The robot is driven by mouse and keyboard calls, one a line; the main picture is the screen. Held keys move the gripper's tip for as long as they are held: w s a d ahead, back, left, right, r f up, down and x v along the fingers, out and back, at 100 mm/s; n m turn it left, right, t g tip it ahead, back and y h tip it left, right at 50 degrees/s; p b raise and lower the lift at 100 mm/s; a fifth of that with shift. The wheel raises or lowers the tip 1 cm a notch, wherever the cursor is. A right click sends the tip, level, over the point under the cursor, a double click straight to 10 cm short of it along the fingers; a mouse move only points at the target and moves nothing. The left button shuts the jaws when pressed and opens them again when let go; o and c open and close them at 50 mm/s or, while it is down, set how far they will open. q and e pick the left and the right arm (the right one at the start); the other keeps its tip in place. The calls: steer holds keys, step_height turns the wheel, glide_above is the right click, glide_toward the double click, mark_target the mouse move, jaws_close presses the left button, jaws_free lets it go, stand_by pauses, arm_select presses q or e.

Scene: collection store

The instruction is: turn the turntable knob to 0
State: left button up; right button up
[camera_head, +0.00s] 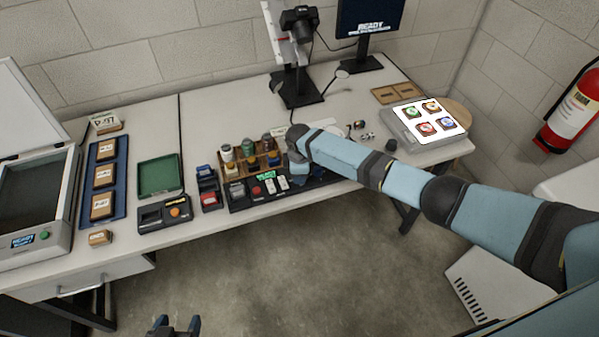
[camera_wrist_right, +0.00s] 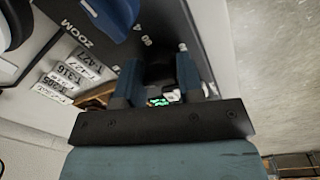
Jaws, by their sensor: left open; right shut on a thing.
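A black control panel (camera_head: 240,203) lies along the front edge of the table, with a small green display and pale switches. My right arm reaches over its right end, and the right gripper (camera_wrist_right: 157,75) is shut on a dark knob (camera_wrist_right: 158,72) on that panel. The panel in the right wrist view (camera_wrist_right: 165,22) bears the word ZOOM and the numbers 80 and 4. The knob's pointer is hidden between the fingers, so its setting cannot be read. Another blue knob (camera_wrist_right: 112,14) stands close by. My left gripper (camera_head: 175,326) is open and empty over the floor, below the table.
A camera on a stand (camera_head: 298,85) and a monitor (camera_head: 370,20) are at the back. A light box (camera_head: 405,130) is at the right; a green tray (camera_head: 160,175) and a scanner (camera_head: 40,200) are left. Floor in front is clear.

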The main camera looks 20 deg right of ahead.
steer(key=shift+s+a+n, duration=0.1)
steer(key=shift+n, duration=0.9)
steer(key=shift+f, duration=0.1)
steer(key=o, duration=0.9)
steer(key=shift+r, duration=0.6)
step_height(320, 180, up, 13)
steer(key=shift+s, duration=0.4)
steer(key=shift+f, duration=0.1)
